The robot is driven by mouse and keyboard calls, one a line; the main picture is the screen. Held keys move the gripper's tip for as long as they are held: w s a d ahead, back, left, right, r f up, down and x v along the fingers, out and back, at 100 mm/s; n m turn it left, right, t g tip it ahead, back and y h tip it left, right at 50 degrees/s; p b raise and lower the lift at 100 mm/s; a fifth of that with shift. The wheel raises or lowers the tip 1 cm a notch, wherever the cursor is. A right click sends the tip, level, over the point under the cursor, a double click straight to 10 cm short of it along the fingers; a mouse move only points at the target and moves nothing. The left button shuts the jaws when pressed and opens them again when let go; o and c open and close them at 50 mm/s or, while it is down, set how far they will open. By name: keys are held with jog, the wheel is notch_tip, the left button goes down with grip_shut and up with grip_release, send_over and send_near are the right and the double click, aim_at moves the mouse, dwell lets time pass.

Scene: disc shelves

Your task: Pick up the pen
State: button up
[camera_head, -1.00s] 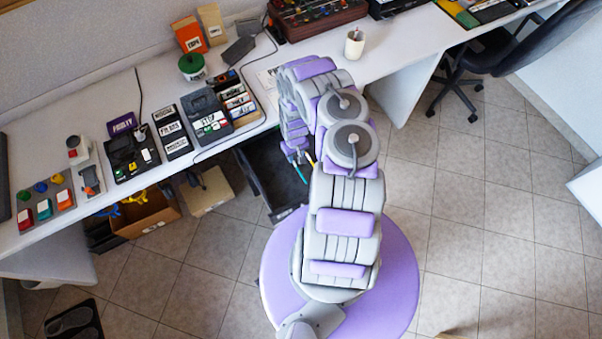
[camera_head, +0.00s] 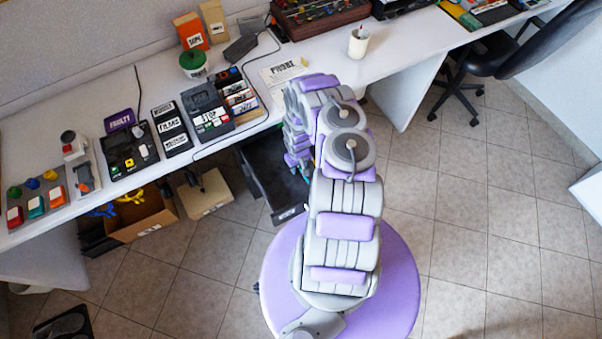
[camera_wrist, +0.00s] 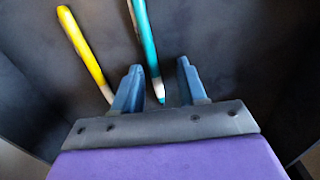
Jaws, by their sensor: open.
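Two pens lie in a dark bin in the wrist view: a teal pen (camera_wrist: 147,42) and a yellow pen (camera_wrist: 84,52). My gripper (camera_wrist: 160,66) is open and empty. The teal pen's lower end reaches between its two blue fingers, closer to the left finger. The yellow pen lies left of the left finger, outside the jaws. I cannot tell the height of the fingers above the pens. In the head view my arm hides most of the gripper and the pens. The bin (camera_head: 262,186) is on the floor under the desk.
The white desk (camera_head: 235,150) runs above the bin, with its edge close to my arm. Button boxes, a green-lidded pot (camera_head: 194,65) and a cup with pens (camera_head: 358,42) stand on it. A cardboard box (camera_head: 142,218) is left of the bin.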

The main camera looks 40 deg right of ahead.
jog(key=shift+d+f, duration=0.2)
jog(key=shift+d, duration=0.4)
jog(key=c, duration=0.7)
grip_shut()
jog(key=shift+a+r, duration=0.15)
jog(key=shift+a, duration=0.3)
